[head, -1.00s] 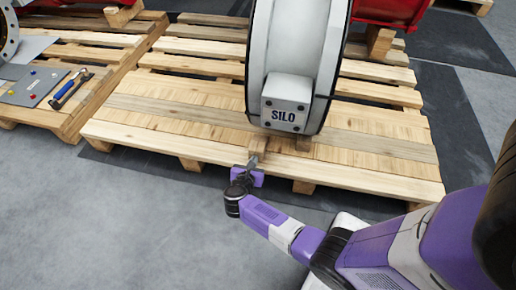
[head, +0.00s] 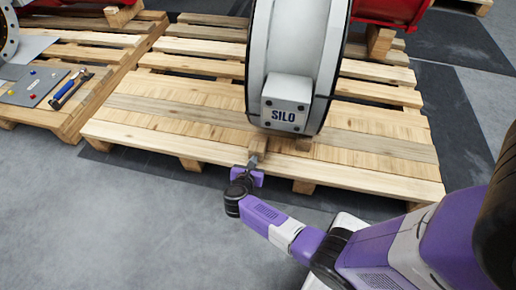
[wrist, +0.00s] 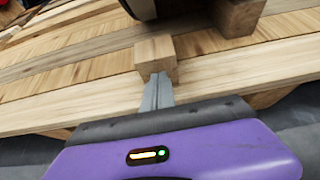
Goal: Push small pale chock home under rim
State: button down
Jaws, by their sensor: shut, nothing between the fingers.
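The small pale wooden chock (wrist: 156,52) lies on the pallet boards in the wrist view, on the near side of the big round rim (wrist: 142,8). In that view, bare board shows between the chock and the rim. The chock also shows in the head view (head: 258,142), below the white SILO valve body (head: 285,104). My gripper (wrist: 158,78) is shut and empty. Its fingertips are at the chock's near face, touching or very nearly so; I cannot tell which. The chock's far side is hidden.
A second wooden block (wrist: 238,15) stands under the rim to the right of the chock. The pallet (head: 165,143) has gaps between its boards. A second pallet at left holds a grey mat (head: 30,88) with tools. Grey floor is clear at front left.

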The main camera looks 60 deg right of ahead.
aim_at(256, 154)
jog(key=shift+w+d+b, duration=0.25)
jog(key=shift+w+d, duration=0.05)
jog(key=shift+d, duration=0.5)
jog(key=shift+w+d+b, duration=0.2)
jog(key=shift+w+d, duration=0.1)
jog(key=shift+d, duration=0.5)
jog(key=shift+w+d, duration=0.1)
jog(key=shift+d, duration=0.25)
jog(key=shift+w+d+b, duration=0.2)
jog(key=shift+w+d, duration=0.05)
jog(key=shift+d, duration=0.4)
jog(key=shift+w+d+b, duration=0.2)
jog(key=shift+d, duration=0.4)
jog(key=shift+w+d+b, duration=0.2)
jog(key=shift+w+d, duration=0.05)
jog(key=shift+d, duration=0.4)
jog(key=shift+w+d, duration=0.1)
jog(key=shift+d, duration=0.2)
jog(key=shift+a, duration=0.1)
jog(key=s+a+p, duration=0.2)
jog(key=s+a, duration=0.1)
jog(key=a, duration=0.6)
jog(key=shift+s+a, duration=0.15)
jog(key=shift+s, duration=0.05)
dwell(0.8)
